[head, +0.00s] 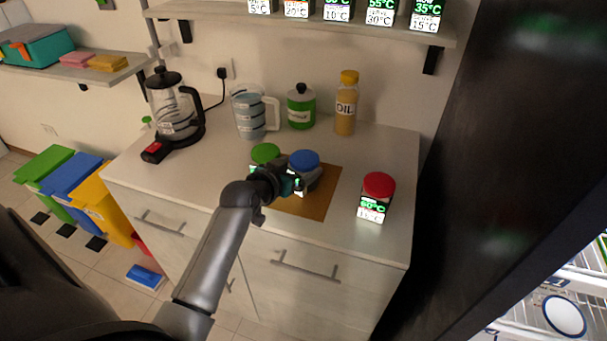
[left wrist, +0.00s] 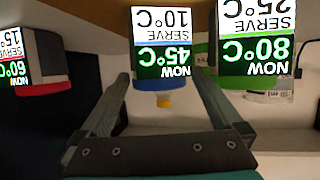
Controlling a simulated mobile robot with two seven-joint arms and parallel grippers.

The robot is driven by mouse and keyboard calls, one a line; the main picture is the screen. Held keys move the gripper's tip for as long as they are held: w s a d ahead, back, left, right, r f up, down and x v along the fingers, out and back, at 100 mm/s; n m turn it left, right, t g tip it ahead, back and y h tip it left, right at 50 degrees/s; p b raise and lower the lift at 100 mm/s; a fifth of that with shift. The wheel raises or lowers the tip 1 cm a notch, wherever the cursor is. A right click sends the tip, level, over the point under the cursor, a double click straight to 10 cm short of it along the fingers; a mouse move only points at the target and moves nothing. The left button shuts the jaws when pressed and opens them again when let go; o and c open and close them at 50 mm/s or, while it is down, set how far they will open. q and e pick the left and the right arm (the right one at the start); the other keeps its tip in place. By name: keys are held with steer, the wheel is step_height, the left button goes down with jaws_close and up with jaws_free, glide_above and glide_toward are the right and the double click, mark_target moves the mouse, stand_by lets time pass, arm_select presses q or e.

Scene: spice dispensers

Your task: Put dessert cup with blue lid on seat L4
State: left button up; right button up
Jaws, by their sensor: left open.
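The dessert cup with the blue lid (head: 304,161) stands on a brown mat (head: 318,200) on the counter. In the left wrist view the blue-lidded cup (left wrist: 165,45) appears upside down, its label reading NOW 45°C, SERVE 10°C. My left gripper (head: 291,184) is open at this cup, its fingers (left wrist: 162,80) to either side in the wrist view; I cannot tell whether they touch it. A green-lidded cup (head: 265,153) stands close on its left, partly hidden by my gripper. A red-lidded cup (head: 377,196) stands to the right. No seat marked L4 is readable. My right gripper is not in view.
A kettle (head: 172,105), a measuring jug (head: 248,112), a green jar (head: 300,108) and an oil bottle (head: 346,103) stand at the back. Several labelled cups sit on the shelf (head: 400,30) above. A dark tall panel (head: 490,130) borders the counter's right side; wire racks show at lower right.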

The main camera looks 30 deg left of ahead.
arm_select(q)
steer(key=shift+w+f, duration=0.25)
steer(key=shift+w, duration=0.4)
steer(key=shift+b+x, duration=0.8)
steer(key=shift+x, duration=1.45)
steer(key=c, duration=1.5)
